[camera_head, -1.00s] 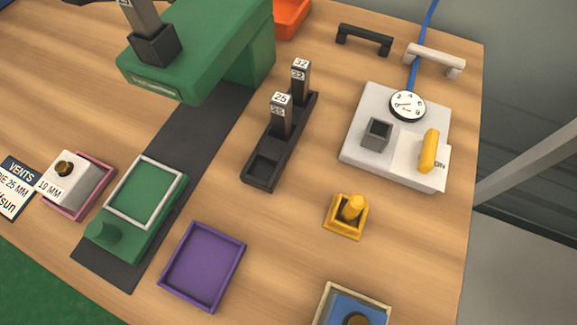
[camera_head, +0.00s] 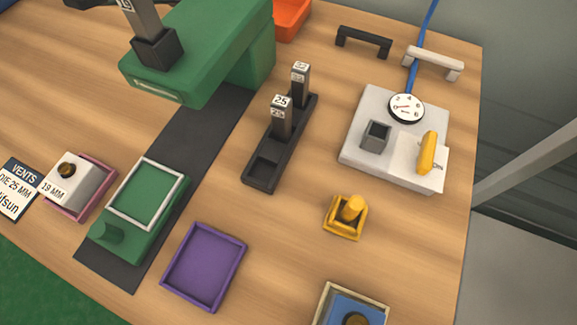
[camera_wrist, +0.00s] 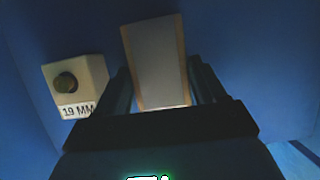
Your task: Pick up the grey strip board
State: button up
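A grey board (camera_wrist: 157,62) with tan long edges shows in the wrist view, straight ahead of my gripper (camera_wrist: 159,68). The two dark fingers stand apart, one on each side of the board, with narrow dark gaps that suggest they are not closed on it. Contact at the fingertips is too dark to make out. Neither my gripper nor this board can be made out in the head view.
The wrist view shows dark blue surroundings and a pale knobbed block (camera_wrist: 76,85) marked 19 MM left of the fingers. In the head view the bench holds a green press (camera_head: 205,50), a purple tray (camera_head: 203,266), a black die rack (camera_head: 262,182) and a gauge block (camera_head: 365,155).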

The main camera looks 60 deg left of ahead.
jog(key=c, duration=0.6)
jog(key=shift+c, duration=0.2)
jog(key=shift+r+b, duration=0.1)
jog(key=shift+b, duration=0.2)
